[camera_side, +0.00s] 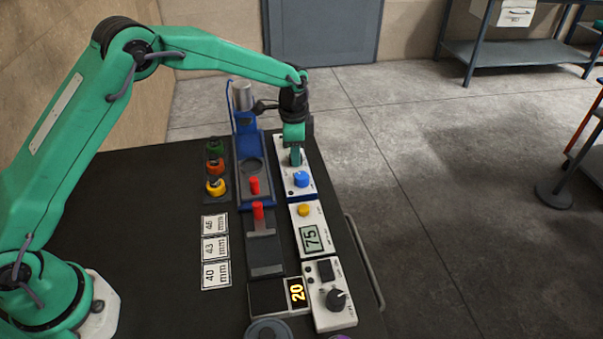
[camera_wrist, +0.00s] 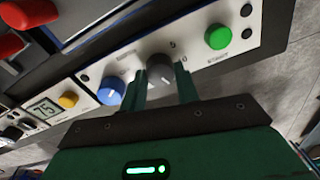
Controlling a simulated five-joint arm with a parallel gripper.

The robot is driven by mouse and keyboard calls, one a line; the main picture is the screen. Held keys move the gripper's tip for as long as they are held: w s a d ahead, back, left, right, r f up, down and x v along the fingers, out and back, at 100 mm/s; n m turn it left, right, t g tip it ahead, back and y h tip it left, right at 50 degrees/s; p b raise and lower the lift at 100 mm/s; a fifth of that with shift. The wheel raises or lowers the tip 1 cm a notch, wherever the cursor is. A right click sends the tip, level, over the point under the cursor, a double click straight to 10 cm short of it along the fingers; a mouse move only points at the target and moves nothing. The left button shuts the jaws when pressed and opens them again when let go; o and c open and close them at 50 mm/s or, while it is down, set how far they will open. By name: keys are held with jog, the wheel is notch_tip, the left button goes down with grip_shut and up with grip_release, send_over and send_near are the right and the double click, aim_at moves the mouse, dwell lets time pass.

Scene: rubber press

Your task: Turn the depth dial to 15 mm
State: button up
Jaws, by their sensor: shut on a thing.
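A dark grey dial (camera_wrist: 159,68) with printed marks beside it sits on a white panel in the wrist view. The marks look like a 5 and a 0, but the pointer setting and the label cannot be read. My gripper (camera_wrist: 162,76) has one finger on each side of this dial and is shut on it. In the side view my gripper (camera_side: 295,158) reaches down onto the far part of the white panel (camera_side: 291,193) and hides the dial. A blue knob (camera_side: 302,179) is just nearer than my gripper; it also shows in the wrist view (camera_wrist: 111,91).
A green button (camera_wrist: 218,37) is right of the dial. The blue press (camera_side: 254,185) stands close left.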

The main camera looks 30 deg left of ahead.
jog(key=shift+d+m, duration=0.2)
jog(key=shift+m, duration=0.2)
jog(key=o, duration=1)
jog(key=shift+a, duration=0.1)
jog(key=r, duration=0.7)
jog(key=shift+s+r, duration=0.2)
jog(key=shift+r, duration=0.25)
